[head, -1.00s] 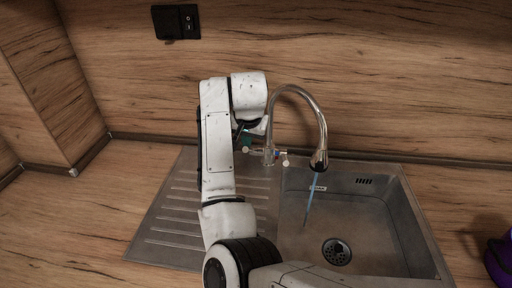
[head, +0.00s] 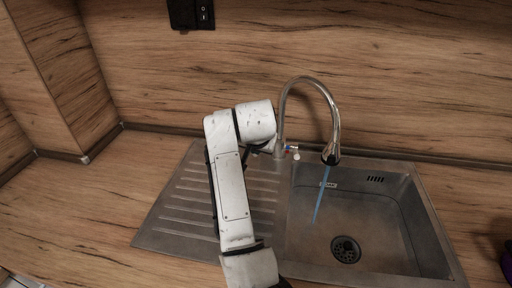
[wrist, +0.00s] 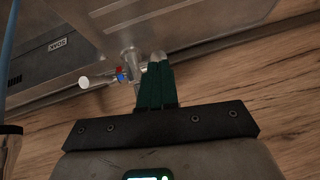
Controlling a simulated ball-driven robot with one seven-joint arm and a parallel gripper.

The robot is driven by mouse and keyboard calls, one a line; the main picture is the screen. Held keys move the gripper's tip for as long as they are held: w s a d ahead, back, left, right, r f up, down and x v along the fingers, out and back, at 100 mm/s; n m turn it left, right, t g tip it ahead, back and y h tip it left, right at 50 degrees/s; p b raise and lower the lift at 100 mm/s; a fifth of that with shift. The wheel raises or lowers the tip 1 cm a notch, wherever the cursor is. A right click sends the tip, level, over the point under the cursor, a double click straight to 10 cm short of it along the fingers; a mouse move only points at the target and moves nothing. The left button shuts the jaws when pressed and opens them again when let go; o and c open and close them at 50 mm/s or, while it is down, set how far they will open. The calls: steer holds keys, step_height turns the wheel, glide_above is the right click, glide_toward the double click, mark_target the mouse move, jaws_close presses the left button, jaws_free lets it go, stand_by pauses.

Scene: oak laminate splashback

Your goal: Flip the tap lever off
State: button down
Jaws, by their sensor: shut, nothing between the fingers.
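The chrome tap (head: 335,112) arches over the sink, and a blue stream of water (head: 321,195) runs from its spout. Its lever (head: 296,154), with a pale knob and red and blue marks, sticks out at the right of the tap base. In the wrist view the lever (wrist: 86,82) points left from the tap body (wrist: 129,60). My gripper (wrist: 159,60) is shut and empty, its green fingers close beside the tap body and overlapping part of it. I cannot tell whether they touch. In the head view my arm hides the fingers.
The steel sink (head: 425,225) has a ribbed drainboard on the left and a drain (head: 345,250) in its basin. The wooden splashback (head: 400,80) rises close behind the tap. A black socket (head: 190,14) is on the wall. The wooden counter left of the sink is clear.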

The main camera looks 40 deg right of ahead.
steer(key=s+a+r+p, duration=0.1)
steer(key=s+r, duration=0.3)
steer(key=r, duration=0.8)
steer(key=shift+s+a+p, duration=0.2)
steer(key=shift+a+p, duration=0.15)
steer(key=shift+a, duration=0.2)
steer(key=shift+r, duration=0.1)
